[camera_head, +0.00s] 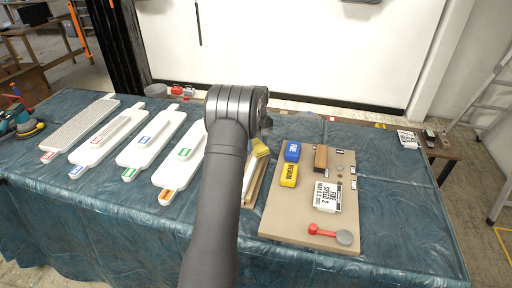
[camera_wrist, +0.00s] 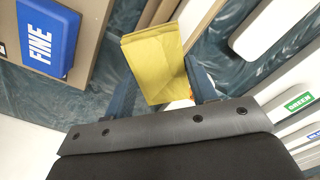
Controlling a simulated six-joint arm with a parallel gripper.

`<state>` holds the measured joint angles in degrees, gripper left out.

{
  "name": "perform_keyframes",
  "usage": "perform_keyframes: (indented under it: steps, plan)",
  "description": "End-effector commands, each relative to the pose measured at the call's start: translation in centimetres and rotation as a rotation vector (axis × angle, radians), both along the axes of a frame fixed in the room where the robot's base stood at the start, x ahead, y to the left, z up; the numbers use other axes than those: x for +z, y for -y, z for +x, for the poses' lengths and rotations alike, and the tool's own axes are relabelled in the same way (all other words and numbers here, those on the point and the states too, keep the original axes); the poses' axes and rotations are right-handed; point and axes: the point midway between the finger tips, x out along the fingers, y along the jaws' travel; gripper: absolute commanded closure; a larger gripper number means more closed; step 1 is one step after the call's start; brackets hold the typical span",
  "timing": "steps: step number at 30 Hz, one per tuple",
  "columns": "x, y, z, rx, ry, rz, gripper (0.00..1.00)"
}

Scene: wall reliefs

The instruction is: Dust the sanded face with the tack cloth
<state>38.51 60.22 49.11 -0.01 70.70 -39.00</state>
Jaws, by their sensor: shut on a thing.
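The folded yellow tack cloth (camera_wrist: 153,50) is held between the two fingers of my gripper (camera_wrist: 160,80) in the wrist view. In the head view the cloth (camera_head: 260,148) shows just right of my wrist, above the strip between the reliefs and the tan board; my fingers are mostly hidden there. I cannot tell which face is sanded.
A tan board (camera_head: 290,222) at right carries a blue FINE block (camera_head: 292,151), a yellow block (camera_head: 289,175), a brown block (camera_head: 321,157), a printed card (camera_head: 327,196) and a red-handled tool (camera_head: 325,232). A wooden tray (camera_head: 257,188) lies beside my arm. A sander (camera_head: 28,128) stands far left.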

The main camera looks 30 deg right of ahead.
Motion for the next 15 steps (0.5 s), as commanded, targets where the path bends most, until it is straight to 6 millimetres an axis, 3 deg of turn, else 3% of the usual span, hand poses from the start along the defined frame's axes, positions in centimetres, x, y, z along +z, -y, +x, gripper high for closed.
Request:
perform_keyframes:
  steps: [2, 4, 15]
  plan:
    - [0.5, 0.0, 0.1, 0.000, 0.001, -0.001, 0.66]
    - [2.3, 0.0, 0.0, 0.000, 0.003, -0.002, 0.66]
    - [5.4, 0.0, 0.0, 0.000, 0.002, -0.001, 0.66]
